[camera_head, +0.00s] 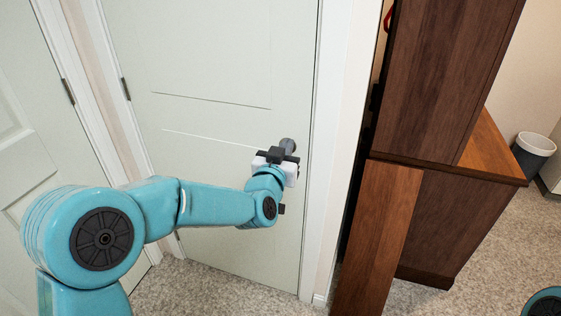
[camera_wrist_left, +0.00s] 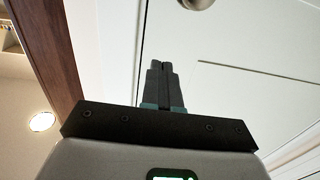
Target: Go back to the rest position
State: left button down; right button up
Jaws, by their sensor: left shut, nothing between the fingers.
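My left arm reaches from the left across the head view, and its gripper (camera_head: 275,155) is beside the round grey knob (camera_head: 287,145) of a white door (camera_head: 220,120). In the left wrist view the two dark fingers of my left gripper (camera_wrist_left: 165,68) are together with nothing between them. The knob (camera_wrist_left: 197,3) shows at that view's top edge, apart from the fingertips. My right gripper is not in view.
A dark brown wooden hutch (camera_head: 445,70) stands right of the door frame. A lower wooden panel (camera_head: 375,240) of it sticks out toward me. A bin (camera_head: 532,155) stands at the far right. Speckled carpet (camera_head: 220,290) lies below.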

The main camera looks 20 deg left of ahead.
pick_arm(q)
jog(key=s+a+f+g+p, duration=0.1)
jog(key=s+f+g+p, duration=0.4)
jog(key=f, duration=0.5)
jog(key=s+a+f+g+p, duration=0.1)
jog(key=s+f+g+p, duration=0.15)
jog(key=s+f, duration=0.6)
jog(key=s+d+f+g+h, duration=0.1)
jog(key=s+d+f+g, duration=0.1)
jog(key=s, duration=0.5)
jog(key=s+d+f+n+g+h+p, duration=0.1)
jog(key=s+d+f+g, duration=0.1)
jog(key=s+f+g, duration=0.2)
jog(key=s+d+f+n+g+h+p, duration=0.1)
jog(key=s+d+f+g, duration=0.1)
jog(key=s+f+g, duration=0.2)
jog(key=s+f, duration=0.3)
jog(key=s, duration=0.5)
jog(key=shift+s+d+f+h, duration=0.2)
jog(key=shift+s+f+h, duration=0.05)
jog(key=shift+f+h, duration=0.05)
